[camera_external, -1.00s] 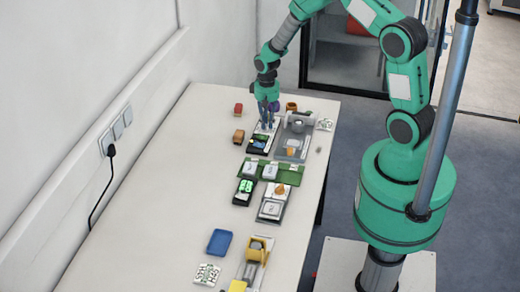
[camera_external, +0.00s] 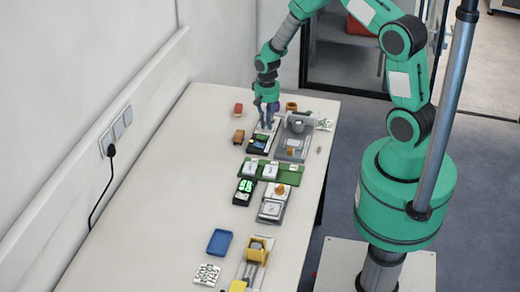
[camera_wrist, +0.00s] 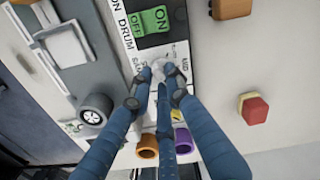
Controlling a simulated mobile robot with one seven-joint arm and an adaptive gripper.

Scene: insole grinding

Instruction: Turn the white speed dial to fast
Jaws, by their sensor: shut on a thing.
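The white speed dial (camera_wrist: 168,73) sits on a white, labelled control panel (camera_wrist: 126,39) in the wrist view. The letters "MID" are printed beside it. My gripper (camera_wrist: 160,84) is shut on the dial, its blue fingers around it and hiding much of it. The dial's pointer cannot be made out, so its setting cannot be told. In the external view my gripper (camera_external: 267,124) reaches down to the panel at the far end of the bench, and the dial is too small to tell.
A green ON/OFF switch (camera_wrist: 149,27) is close to the dial. A grey machine (camera_wrist: 72,75) with a dark wheel stands to its left. A red-capped block (camera_wrist: 254,109) and orange (camera_wrist: 148,146) and purple rings lie nearby. The bench's left side (camera_external: 165,190) is clear.

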